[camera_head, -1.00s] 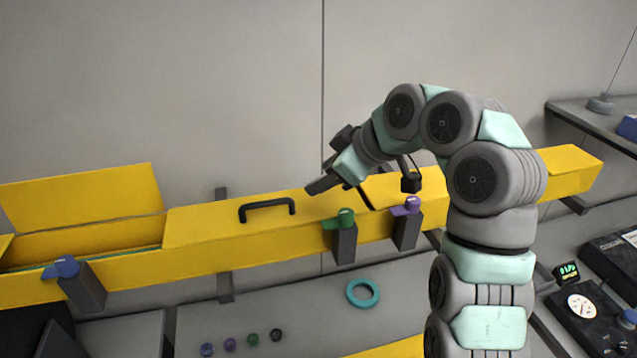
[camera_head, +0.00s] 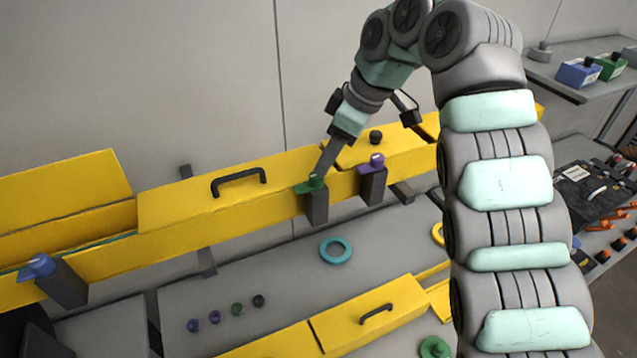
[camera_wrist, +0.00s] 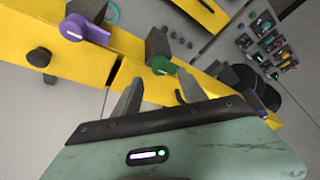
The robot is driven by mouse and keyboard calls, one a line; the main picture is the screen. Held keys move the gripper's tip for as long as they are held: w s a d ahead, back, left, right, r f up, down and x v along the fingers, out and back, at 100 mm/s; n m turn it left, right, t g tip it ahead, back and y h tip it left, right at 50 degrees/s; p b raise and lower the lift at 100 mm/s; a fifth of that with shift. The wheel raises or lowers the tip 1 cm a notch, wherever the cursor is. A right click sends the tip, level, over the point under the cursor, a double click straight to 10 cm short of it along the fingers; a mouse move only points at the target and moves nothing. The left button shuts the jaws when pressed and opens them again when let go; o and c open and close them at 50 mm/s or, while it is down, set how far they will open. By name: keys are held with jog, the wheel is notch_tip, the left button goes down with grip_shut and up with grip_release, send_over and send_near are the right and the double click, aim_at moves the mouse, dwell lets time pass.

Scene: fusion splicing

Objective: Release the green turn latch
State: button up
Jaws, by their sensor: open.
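The green turn latch (camera_head: 311,184) sits on top of a dark block on the front of the yellow trough (camera_head: 225,223). In the wrist view the green latch (camera_wrist: 162,65) lies just beyond the two fingertips of my gripper (camera_wrist: 158,82), roughly midway between them, with its lever pointing right. My gripper is open with nothing between its fingers. In the head view my gripper (camera_head: 326,165) comes down from above and its tips are right at the latch. Whether a finger touches the latch cannot be told.
A purple latch (camera_head: 376,161) on its own block stands close to the right. A blue latch (camera_head: 40,265) is at the far left. A black handle (camera_head: 238,180) is on the yellow lid. A teal ring (camera_head: 335,250) and several small knobs lie on the grey surface below.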

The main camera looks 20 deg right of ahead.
aim_at(309, 183)
jog(key=shift+x, duration=2.75)
jog(key=shift+c, duration=0.6)
grip_shut()
